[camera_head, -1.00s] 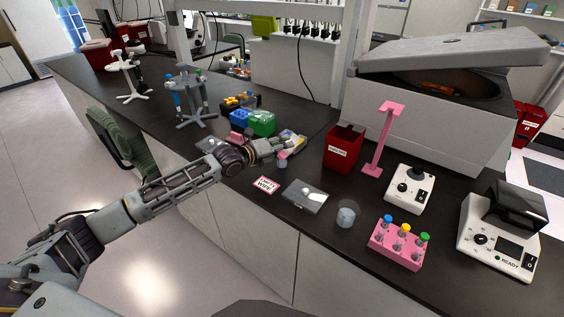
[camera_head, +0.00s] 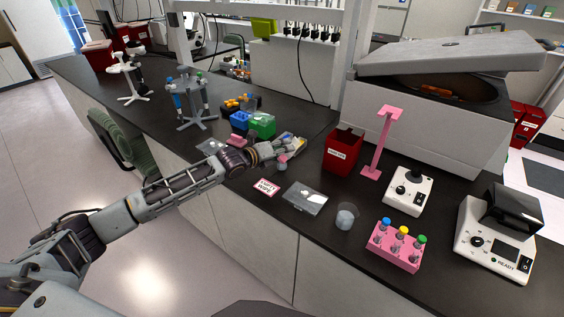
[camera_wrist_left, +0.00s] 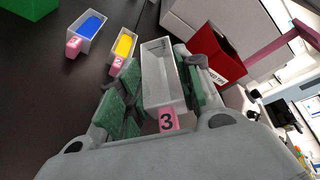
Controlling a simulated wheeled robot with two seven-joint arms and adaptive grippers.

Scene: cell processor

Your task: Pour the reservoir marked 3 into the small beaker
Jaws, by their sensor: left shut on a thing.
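My left gripper (camera_head: 280,152) is shut on the reservoir marked 3 (camera_wrist_left: 158,70), a pale, narrow, open-topped trough with a pink label. In the left wrist view it sits between the green finger pads, and no coloured liquid shows in it. In the head view the gripper partly hides it. The small beaker (camera_head: 346,217) is clear and stands on the bench to the right of and nearer than the gripper, well apart from it. My right gripper is not in view.
Reservoirs with blue (camera_wrist_left: 88,26) and yellow (camera_wrist_left: 123,45) contents stand beside the held one. A red bin (camera_head: 342,152), pink stand (camera_head: 377,150), clear flat packet (camera_head: 305,198), wipe card (camera_head: 265,187) and pink tube rack (camera_head: 393,252) stand or lie around the beaker.

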